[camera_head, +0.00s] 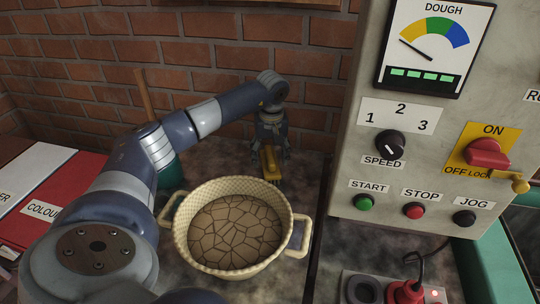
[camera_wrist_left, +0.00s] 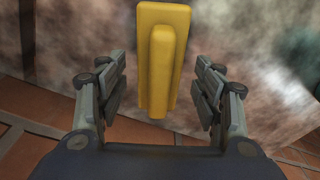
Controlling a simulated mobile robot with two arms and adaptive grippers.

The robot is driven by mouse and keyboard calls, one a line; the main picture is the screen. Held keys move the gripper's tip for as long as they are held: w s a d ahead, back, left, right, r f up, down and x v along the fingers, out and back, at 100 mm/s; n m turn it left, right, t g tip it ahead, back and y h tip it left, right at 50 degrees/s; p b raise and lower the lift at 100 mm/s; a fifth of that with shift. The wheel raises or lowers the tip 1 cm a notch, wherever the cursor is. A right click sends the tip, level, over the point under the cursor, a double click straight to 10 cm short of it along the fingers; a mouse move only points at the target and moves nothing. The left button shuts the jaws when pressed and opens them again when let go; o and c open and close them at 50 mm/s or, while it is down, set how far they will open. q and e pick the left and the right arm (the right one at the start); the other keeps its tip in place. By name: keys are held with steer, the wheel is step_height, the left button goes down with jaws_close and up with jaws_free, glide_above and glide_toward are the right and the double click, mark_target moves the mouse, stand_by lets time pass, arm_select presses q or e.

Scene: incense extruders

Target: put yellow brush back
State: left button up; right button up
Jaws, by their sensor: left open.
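The yellow brush (camera_head: 269,164) lies on the dusty worktop near the brick wall, behind the cream basket. My left gripper (camera_head: 272,150) is directly above it, pointing down. In the left wrist view the brush's yellow back and raised handle (camera_wrist_left: 161,65) lie between the two fingers of the left gripper (camera_wrist_left: 163,90). The fingers are open, with a gap on both sides of the brush. Dark bristles show at its lower edge in the head view. My right gripper is not in view.
A cream two-handled basket (camera_head: 176,222) with a cracked brown mass stands in front. A green pot with a wooden stick (camera_head: 145,95) is behind my left arm. A grey control panel (camera_head: 345,185) stands right. Red and white boxes (camera_head: 75,185) are left.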

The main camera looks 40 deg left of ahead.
mark_target(271, 157)
arm_select(q)
step_height(271, 157, up, 12)
steer(key=d, duration=0.1)
steer(key=shift+s+d+b, duration=0.15)
steer(key=shift+s+b, duration=0.15)
steer(key=shift+s, duration=0.1)
stand_by(0.4)
